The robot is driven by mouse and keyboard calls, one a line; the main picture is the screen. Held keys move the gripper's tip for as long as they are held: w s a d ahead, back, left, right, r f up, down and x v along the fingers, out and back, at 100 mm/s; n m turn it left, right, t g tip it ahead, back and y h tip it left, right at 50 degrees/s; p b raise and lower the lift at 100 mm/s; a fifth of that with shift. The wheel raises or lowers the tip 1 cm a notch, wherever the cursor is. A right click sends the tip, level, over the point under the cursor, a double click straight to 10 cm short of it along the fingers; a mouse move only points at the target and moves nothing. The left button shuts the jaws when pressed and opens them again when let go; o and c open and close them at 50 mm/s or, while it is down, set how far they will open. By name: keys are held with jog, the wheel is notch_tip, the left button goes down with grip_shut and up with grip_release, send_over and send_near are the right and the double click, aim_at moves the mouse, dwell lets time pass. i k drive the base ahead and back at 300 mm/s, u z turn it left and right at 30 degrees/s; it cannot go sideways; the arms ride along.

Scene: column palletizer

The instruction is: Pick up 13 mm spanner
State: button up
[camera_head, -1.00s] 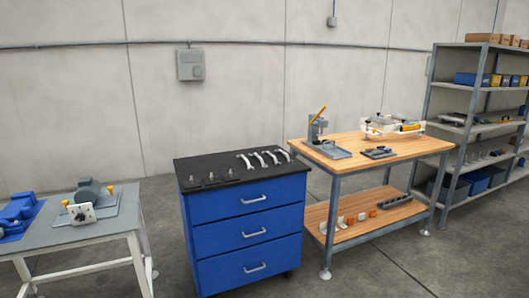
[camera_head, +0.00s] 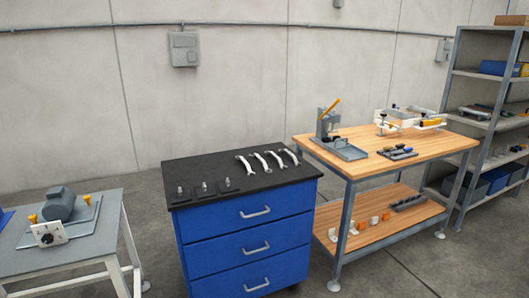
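Several silver spanners lie side by side on the black top (camera_head: 222,168) of a blue drawer cabinet (camera_head: 250,224). The leftmost spanner (camera_head: 246,165) and the rightmost spanner (camera_head: 291,156) are at the ends of the row. Size marks are too small to read, so I cannot tell which one is 13 mm. My gripper is not in view.
Three small pads with upright fittings (camera_head: 204,188) sit at the cabinet top's front left. A wooden workbench (camera_head: 440,146) stands to the right, with a grey press (camera_head: 326,124). A grey table (camera_head: 92,246) with a motor (camera_head: 60,204) is at left. Shelving (camera_head: 456,73) stands far right.

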aim_at(290, 154)
jog(key=u, duration=0.05)
jog(key=i, duration=1.6)
jog(key=u, duration=0.15)
